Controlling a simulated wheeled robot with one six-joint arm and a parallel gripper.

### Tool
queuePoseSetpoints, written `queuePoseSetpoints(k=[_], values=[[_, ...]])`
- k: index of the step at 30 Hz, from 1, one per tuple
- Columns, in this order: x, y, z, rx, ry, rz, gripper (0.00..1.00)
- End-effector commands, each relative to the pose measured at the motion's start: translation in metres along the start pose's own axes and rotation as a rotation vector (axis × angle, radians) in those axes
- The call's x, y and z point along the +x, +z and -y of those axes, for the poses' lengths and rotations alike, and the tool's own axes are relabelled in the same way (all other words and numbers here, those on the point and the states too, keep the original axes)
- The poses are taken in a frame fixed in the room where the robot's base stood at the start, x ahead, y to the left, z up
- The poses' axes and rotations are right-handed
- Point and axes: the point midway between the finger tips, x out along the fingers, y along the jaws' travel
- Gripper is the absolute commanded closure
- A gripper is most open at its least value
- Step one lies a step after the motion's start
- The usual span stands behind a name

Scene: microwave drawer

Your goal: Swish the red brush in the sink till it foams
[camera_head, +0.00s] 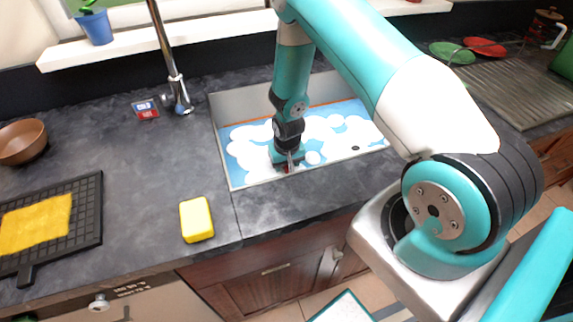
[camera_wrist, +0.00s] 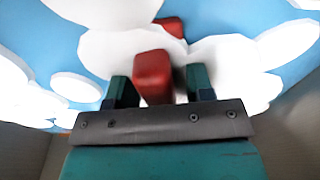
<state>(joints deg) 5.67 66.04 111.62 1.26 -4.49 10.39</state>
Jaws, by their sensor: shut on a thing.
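The sink (camera_head: 226,117) is set in the dark counter and holds blue water with many white foam patches (camera_head: 246,150). My gripper (camera_head: 289,161) is down inside the sink, close to the front wall. In the wrist view my gripper (camera_wrist: 160,92) has its two fingers on either side of the red brush (camera_wrist: 153,76), shut on it. Another red part shows farther out, partly behind white foam. In the head view the brush is mostly hidden by the gripper.
A faucet (camera_head: 177,92) rises behind the sink's left corner. A yellow sponge (camera_head: 196,219) lies on the counter left of the sink. A black rack with a yellow cloth (camera_head: 36,225) and a brown bowl (camera_head: 22,143) are farther left. Red and green plates (camera_head: 484,47) stand at right.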

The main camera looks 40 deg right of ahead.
Motion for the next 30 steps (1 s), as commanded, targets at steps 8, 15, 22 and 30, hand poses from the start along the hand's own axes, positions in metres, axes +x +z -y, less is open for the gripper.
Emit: queuePoseSetpoints(k=[8, 15, 22, 30], values=[[0.0, 0.0, -0.025, 0.003, 0.0, 0.0, 0.71], [0.0, 0.0, -0.035, 0.001, 0.0, 0.0, 0.71], [0.0, 0.0, -0.021, -0.003, 0.0, 0.0, 0.71], [0.0, 0.0, 0.0, -0.002, 0.0, -0.001, 0.71]])
